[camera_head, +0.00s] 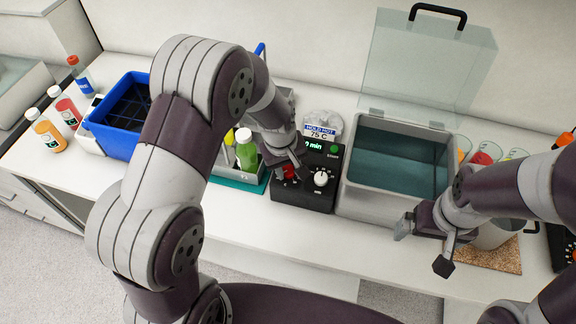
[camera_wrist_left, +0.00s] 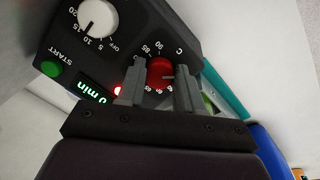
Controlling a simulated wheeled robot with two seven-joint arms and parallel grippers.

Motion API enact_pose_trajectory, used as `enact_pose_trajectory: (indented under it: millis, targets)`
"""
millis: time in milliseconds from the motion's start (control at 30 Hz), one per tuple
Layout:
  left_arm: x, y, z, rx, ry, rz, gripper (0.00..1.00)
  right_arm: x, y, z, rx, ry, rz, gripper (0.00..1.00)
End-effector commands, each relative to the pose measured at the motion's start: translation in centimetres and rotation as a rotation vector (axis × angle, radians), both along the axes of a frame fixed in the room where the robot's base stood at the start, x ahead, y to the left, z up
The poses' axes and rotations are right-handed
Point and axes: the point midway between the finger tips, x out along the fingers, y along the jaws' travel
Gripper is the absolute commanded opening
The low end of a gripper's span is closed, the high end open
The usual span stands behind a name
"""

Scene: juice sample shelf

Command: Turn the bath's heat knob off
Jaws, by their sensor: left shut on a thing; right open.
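The bath's dark control box (camera_head: 308,204) stands left of the grey water bath (camera_head: 372,197). The red heat knob (camera_wrist_left: 160,70), with a C scale around it, is on this box; it also shows in the head view (camera_head: 289,171), partly hidden by my gripper. My left gripper (camera_wrist_left: 158,88) is shut on the red knob, one finger on each side. A small red light (camera_wrist_left: 118,91) glows beside the display (camera_wrist_left: 92,90), which reads 0 min. My right gripper (camera_head: 424,245) is open and empty in front of the bath.
A white timer knob (camera_head: 321,179) and green START button (camera_wrist_left: 50,68) share the box. The bath's clear lid (camera_head: 425,65) stands raised. A teal rack (camera_head: 240,182) with a green bottle is close left. A blue crate (camera_head: 117,143) and several bottles are further left.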

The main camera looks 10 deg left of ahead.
Motion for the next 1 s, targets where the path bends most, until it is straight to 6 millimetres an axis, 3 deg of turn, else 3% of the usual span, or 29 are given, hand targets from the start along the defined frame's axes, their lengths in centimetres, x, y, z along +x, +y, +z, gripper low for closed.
enact_pose_trajectory:
  millis: [267, 300, 367, 400, 733, 867, 1000]
  targets:
    - [0.5, 0.0, 0.4, -0.001, -0.015, 0.001, 0.05, 0.0, 0.0, 0.1, 0.000, 0.000, 0.000, 1.00]
    - [0.5, 0.0, 0.4, -0.001, -0.015, 0.001, 0.39, 0.0, 0.0, 0.1, 0.000, 0.000, 0.000, 1.00]
    - [0.4, 0.0, 0.4, -0.001, -0.015, 0.001, 0.58, 0.0, 0.0, 0.1, 0.000, 0.000, 0.000, 1.00]
    - [0.4, 0.0, 0.4, -0.002, -0.013, 0.001, 0.61, 0.0, 0.0, 0.1, 0.000, 0.000, 0.000, 1.00]
    - [0.1, 0.1, 0.8, -0.001, -0.008, 0.000, 0.61, 0.0, 0.0, -0.2, 0.000, 0.000, 0.000, 1.00]
    - [-0.2, 0.3, 3.4, -0.001, -0.013, 0.000, 0.61, 0.0, 0.0, -0.7, 0.000, 0.000, 0.000, 1.00]
    - [-0.7, 0.7, 7.3, -0.001, -0.014, 0.000, 0.61, 0.0, 0.0, -1.3, 0.000, 0.000, 0.000, 1.00]
